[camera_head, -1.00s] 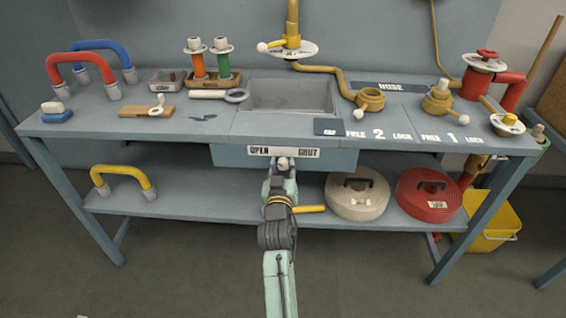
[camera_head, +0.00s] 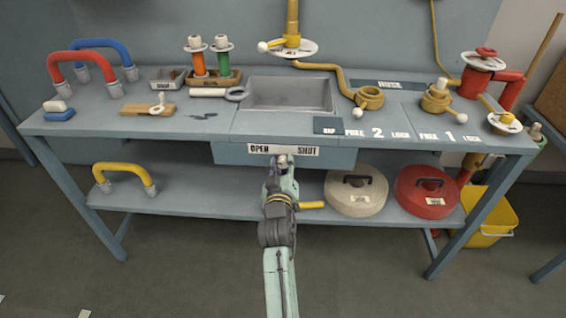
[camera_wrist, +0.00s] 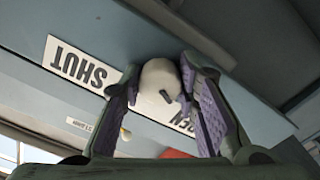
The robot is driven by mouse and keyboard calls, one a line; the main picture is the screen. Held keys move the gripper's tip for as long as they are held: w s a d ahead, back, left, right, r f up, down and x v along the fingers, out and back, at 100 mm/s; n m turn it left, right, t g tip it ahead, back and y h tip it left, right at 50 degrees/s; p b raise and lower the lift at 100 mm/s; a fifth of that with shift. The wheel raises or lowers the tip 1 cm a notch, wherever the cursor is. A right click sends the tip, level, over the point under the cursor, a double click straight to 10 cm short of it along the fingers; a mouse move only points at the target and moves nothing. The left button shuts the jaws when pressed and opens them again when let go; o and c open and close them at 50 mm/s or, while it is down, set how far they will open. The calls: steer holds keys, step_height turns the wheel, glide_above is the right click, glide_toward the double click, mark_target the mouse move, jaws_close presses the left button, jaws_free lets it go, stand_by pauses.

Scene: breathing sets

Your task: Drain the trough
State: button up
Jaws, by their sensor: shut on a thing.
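The trough is a grey rectangular basin (camera_head: 288,94) sunk in the bench top; whether water stands in it I cannot tell. On the bench front below it is a white label (camera_head: 254,148) reading OPEN at left and SHUT at right; it also shows upside down in the wrist view (camera_wrist: 80,66). A rounded white knob (camera_wrist: 160,82) sits at this label, near its middle. My gripper (camera_head: 281,164) is shut on the knob, its purple-padded fingers on either side of it in the wrist view (camera_wrist: 165,100). The knob's stem is hidden.
A yellow bar (camera_head: 311,205) shows just right of my wrist. A white coil (camera_head: 357,200) and a red coil (camera_head: 426,205) lie on the lower shelf. A yellow handle (camera_head: 125,170) stands at the shelf's left. Pipes and valves crowd the bench's right; the floor in front is clear.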

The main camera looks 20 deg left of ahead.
steer(key=o, duration=1.2)
steer(key=shift+c, duration=0.2)
steer(key=shift+s, duration=0.1)
steer(key=v, duration=0.7)
steer(key=shift+s, duration=0.2)
steer(key=shift+d, duration=0.1)
